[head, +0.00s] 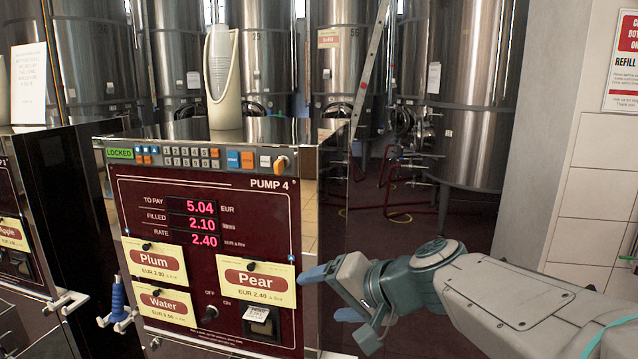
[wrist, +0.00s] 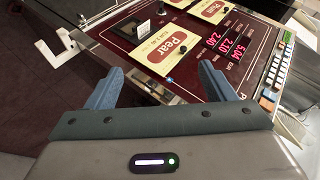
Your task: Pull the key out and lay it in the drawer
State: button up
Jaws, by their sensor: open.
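A small orange key (head: 281,166) sits in the lock at the right end of the keypad strip on top of Pump 4 (head: 190,210). My gripper (head: 330,294) is open and empty, just right of the pump's front near the Pear label, lower than the key and apart from it. In the wrist view, the two blue fingertips of my gripper (wrist: 158,85) are spread wide with nothing between them. The panel lies beyond them and the keypad (wrist: 275,75) is at the right edge. I cannot make out a drawer in either view.
The Pear label (head: 256,281), a black switch (head: 210,313) and a receipt slot (head: 261,322) are on the panel. A tall beige dispenser (head: 222,80) stands on the pump's top. Another pump is at left; steel tanks stand behind. Open floor lies right of the pump.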

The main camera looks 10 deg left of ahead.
jog(key=w+a+r+m+t+y, duration=0.1)
jog(key=w+a+r+t+y, duration=0.15)
jog(key=r, duration=0.25)
jog(key=w+a+r+m+t+y, duration=0.1)
jog(key=w+a+r, duration=0.1)
jog(key=w+r, duration=0.25)
jog(key=m+t+p, duration=0.1)
jog(key=m+t, duration=0.1)
jog(key=m, duration=0.1)
send_near(276, 169)
jog(key=w+a, duration=0.1)
jog(key=w, duration=0.2)
jog(key=shift+y, duration=0.45)
jog(key=shift+f+p+x, duration=0.1)
jog(key=shift+p+x, duration=0.5)
jog(key=shift+x, duration=0.85)
jog(key=shift+f+p+x, duration=0.15)
jog(key=shift+p+x, duration=0.45)
jog(key=shift+x, duration=0.85)
jog(key=shift+c, duration=0.3)
jog(key=c, duration=1.4)
jog(key=shift+s+f+b, duration=0.1)
jog(key=shift+b, duration=0.5)
jog(key=shift+c, duration=0.2)
jog(key=shift+s+a+b, duration=0.15)
jog(key=shift+s+b, duration=0.3)
jog(key=shift+s, duration=0.1)
jog(key=shift+s, duration=0.1)
